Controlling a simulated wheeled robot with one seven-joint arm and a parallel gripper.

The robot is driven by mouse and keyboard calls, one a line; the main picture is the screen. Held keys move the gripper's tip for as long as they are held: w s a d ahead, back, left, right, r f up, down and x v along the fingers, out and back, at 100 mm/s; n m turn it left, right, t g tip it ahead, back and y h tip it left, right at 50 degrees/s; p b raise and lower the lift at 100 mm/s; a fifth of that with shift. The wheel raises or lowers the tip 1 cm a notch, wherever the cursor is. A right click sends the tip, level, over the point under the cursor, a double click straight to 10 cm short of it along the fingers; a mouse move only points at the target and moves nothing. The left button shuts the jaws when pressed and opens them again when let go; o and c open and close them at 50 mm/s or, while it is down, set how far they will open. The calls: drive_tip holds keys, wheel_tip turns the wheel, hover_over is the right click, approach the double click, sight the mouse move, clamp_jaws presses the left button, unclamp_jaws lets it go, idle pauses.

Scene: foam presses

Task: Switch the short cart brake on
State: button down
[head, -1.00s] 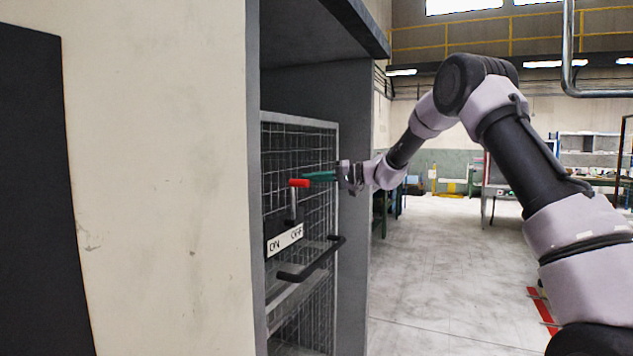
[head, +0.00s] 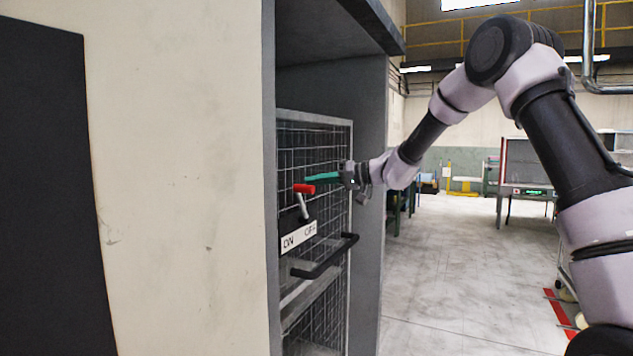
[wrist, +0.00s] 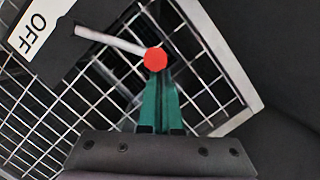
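The brake lever has a red handle (head: 304,188) on a pale metal stem (head: 302,205). It stands above a white ON/OFF plate (head: 299,237) on the cart's front. The stem leans slightly left, toward the ON side. My gripper (head: 310,181) comes in from the right with its green fingers together. Their tips are right at the red handle, seemingly touching it. In the wrist view the red handle's end (wrist: 155,59) covers the tips of my gripper (wrist: 159,82). The fingers look shut against each other, not around the handle. The OFF end of the plate (wrist: 38,30) shows there.
The wire mesh cart (head: 345,215) stands inside a grey bay (head: 362,100). A black bar handle (head: 325,260) sticks out below the plate. A cream wall (head: 180,180) is close on the left. Open floor (head: 450,290) lies to the right.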

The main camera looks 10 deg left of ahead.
idle(0.3)
drive_tip(key=d+r, duration=0.4)
drive_tip(key=d, duration=0.6)
drive_tip(key=shift+w+d+r, duration=0.25)
drive_tip(key=shift+w+r, duration=0.05)
drive_tip(key=shift+r, duration=0.1)
drive_tip(key=s+d+f+m+t+h, duration=0.1)
drive_tip(key=s+d+m+h, duration=0.4)
drive_tip(key=s+d, duration=0.8)
drive_tip(key=s+d+m+t+h, duration=0.3)
drive_tip(key=s+d+m+h, duration=0.2)
drive_tip(key=s+d, duration=0.8)
drive_tip(key=s+h, duration=0.3)
drive_tip(key=s, duration=0.4)
drive_tip(key=shift+s+f+m+h, duration=0.25)
drive_tip(key=shift+f+m+h, duration=0.15)
